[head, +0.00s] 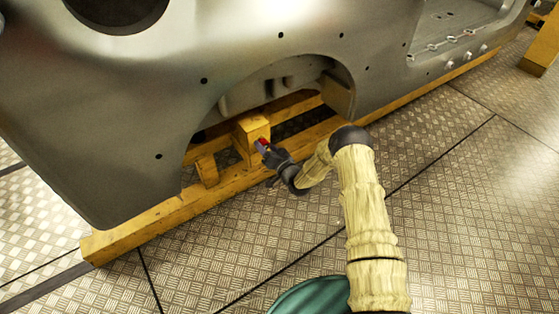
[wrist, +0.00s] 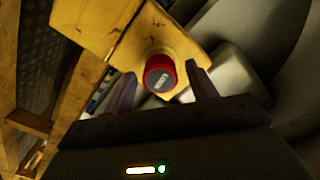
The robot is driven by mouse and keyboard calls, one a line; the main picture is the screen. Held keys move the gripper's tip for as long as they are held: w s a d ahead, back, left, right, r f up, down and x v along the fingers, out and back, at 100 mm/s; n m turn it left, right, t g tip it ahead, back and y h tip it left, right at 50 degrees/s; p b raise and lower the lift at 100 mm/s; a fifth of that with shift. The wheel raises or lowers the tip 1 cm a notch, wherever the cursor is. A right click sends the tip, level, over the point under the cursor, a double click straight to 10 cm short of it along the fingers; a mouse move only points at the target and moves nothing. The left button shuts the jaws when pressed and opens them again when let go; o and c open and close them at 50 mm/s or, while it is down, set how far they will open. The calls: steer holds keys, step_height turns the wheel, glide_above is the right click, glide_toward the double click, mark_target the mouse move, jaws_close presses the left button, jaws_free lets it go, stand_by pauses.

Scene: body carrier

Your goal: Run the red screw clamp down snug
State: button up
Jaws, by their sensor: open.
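The red screw clamp (head: 262,144) sits at the face of a yellow block (head: 251,128) under the wheel arch of the grey car body. In the wrist view the clamp (wrist: 160,75) is a round red knob with a dark, labelled end cap, in front of the yellow plate (wrist: 172,38). My gripper (head: 270,152) reaches it from the lower right in the head view. In the wrist view my gripper (wrist: 165,90) is open, with one finger on each side of the knob and gaps between. Whether the fingertips reach past the knob's cap is hard to tell.
The grey car body (head: 130,110) rests on a yellow carrier beam (head: 160,212) and overhangs my gripper's surroundings. A yellow post (head: 206,170) stands left of the block. The patterned metal floor (head: 450,200) is clear to the right.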

steer(key=p+v, duration=0.3)
steer(key=v, duration=1.4)
steer(key=shift+w+d, duration=0.1)
steer(key=d+r+n+g+h, duration=0.1)
steer(key=d+r+g+h, duration=0.25)
steer(key=r, duration=0.35)
steer(key=d+r+n+g+h, duration=0.2)
steer(key=d+r+g+h, duration=0.15)
steer(key=r, duration=0.25)
steer(key=s+d+r+m+g+h, duration=0.1)
steer(key=s+d+r+g+h, duration=0.15)
steer(key=s+r, duration=0.6)
steer(key=s+d+r+m+g+h, duration=0.1)
steer(key=s+r+m+g, duration=0.2)
steer(key=s, duration=1.1)
step_height(320, 180, up, 32)
steer(key=n+p, duration=0.1)
steer(key=p, duration=2.9)
steer(key=shift+f+p, duration=0.2)
steer(key=shift+p, duration=0.15)
